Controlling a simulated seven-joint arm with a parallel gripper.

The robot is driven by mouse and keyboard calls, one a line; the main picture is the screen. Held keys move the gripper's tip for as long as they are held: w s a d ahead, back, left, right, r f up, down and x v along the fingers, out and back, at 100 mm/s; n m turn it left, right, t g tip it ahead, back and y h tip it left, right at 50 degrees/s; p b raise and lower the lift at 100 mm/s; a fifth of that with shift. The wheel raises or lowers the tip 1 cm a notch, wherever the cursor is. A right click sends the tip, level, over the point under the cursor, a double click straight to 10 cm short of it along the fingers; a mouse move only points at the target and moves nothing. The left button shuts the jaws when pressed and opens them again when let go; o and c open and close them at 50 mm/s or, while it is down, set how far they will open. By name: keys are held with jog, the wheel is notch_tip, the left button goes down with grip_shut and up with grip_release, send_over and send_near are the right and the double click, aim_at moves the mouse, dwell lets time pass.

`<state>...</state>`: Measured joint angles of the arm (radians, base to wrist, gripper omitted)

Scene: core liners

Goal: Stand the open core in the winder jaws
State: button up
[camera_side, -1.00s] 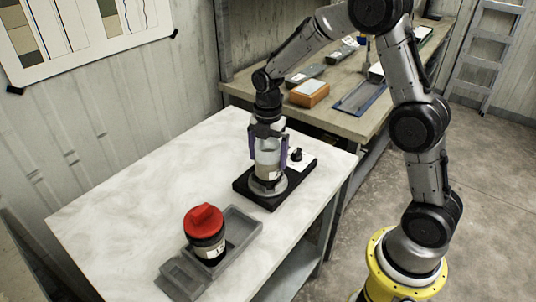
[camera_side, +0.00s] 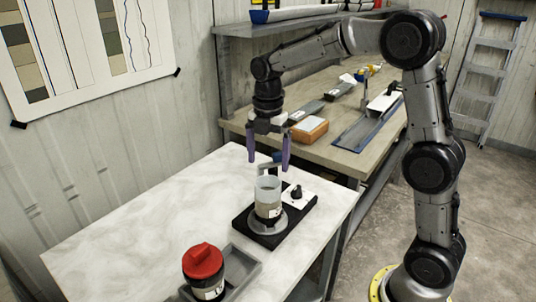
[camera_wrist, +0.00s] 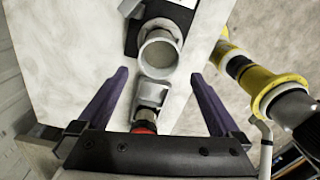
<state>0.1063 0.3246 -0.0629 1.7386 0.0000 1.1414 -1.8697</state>
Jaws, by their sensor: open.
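The open core (camera_side: 268,197), a pale cylinder with a label and an open top, stands upright in the round jaws of the winder (camera_side: 245,222), a black base with a knob. In the wrist view I look down into the open core (camera_wrist: 160,54). My gripper (camera_side: 268,163) is open and empty, its purple fingers spread above the core and apart from it. The jaws' grip on the core's foot is too small to tell.
A dark core with a red cap (camera_side: 203,262) stands in a grey tray (camera_side: 250,266) at the white table's front. The table's left side is clear. A bench (camera_side: 350,155) behind holds an orange box (camera_side: 309,129) and tools.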

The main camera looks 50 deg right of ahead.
jog(key=s+a+r+m+t, duration=0.1)
jog(key=s+r+m, duration=0.25)
jog(key=s, duration=0.25)
jog(key=s+a+r+m+t, duration=0.2)
jog(key=s+r+m, duration=0.1)
jog(key=s+m, duration=0.25)
jog(key=s+a+f+m+t, duration=0.1)
jog(key=s+f+m+t, duration=0.1)
jog(key=s+m, duration=0.9)
jog(key=shift+s+a+f+t, duration=0.2)
jog(key=shift+s+t, duration=0.1)
jog(key=shift+s, duration=0.65)
